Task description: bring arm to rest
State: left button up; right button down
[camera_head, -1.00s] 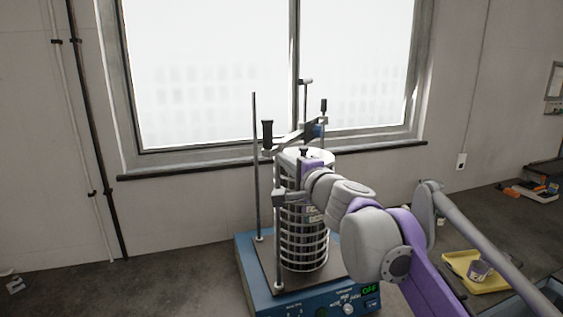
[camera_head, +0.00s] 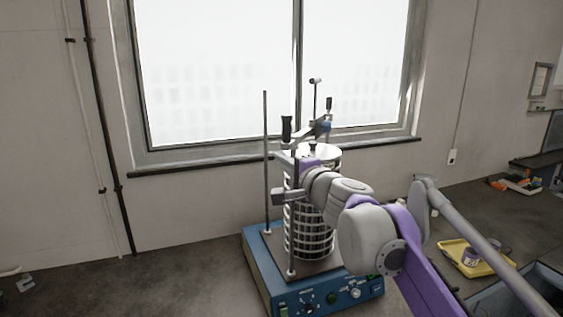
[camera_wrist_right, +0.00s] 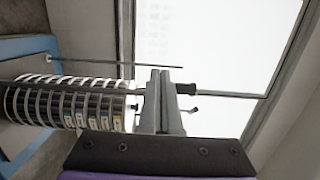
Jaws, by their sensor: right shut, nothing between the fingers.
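My right arm reaches in from the lower right of the head view. Its gripper (camera_head: 284,195) is in front of the sieve stack, near the left front rod of the sieve shaker (camera_head: 262,271). In the right wrist view the two fingers (camera_wrist_right: 160,103) lie side by side, shut and empty. The sieve stack (camera_head: 318,240) stands upright on the blue shaker base, partly hidden by my arm; it also shows in the wrist view (camera_wrist_right: 70,104). A clamp bar with a black handle (camera_head: 286,128) sits above the stack. My left gripper is not in view.
A yellow tray (camera_head: 496,266) holding a small cup (camera_head: 470,256) is on the bench at the right. Small orange and black items (camera_head: 515,185) lie further back. The bench (camera_head: 150,285) left of the shaker is mostly clear. A window stands behind.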

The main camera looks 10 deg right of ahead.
jog(key=s+a+f+n+g+y, duration=0.2)
jog(key=s+a+f+n+g, duration=0.2)
jog(key=s+f+n, duration=0.55)
jog(key=s+d+f+n+g+h, duration=0.1)
jog(key=s+d+f+g+h, duration=0.1)
jog(key=s+f, duration=0.5)
jog(key=s+d+f+n+g+h, duration=0.2)
jog(key=s+f, duration=0.6)
jog(key=f, duration=0.7)
jog(key=s+d+f+n+g+h, duration=0.2)
jog(key=s+d+f, duration=0.3)
jog(key=f, duration=0.6)
jog(key=s+h, duration=0.1)
jog(key=s, duration=0.1)
jog(key=shift+s+d+g+h, duration=0.15)
jog(key=shift+s+g+h, duration=0.15)
jog(key=shift+g, duration=0.1)
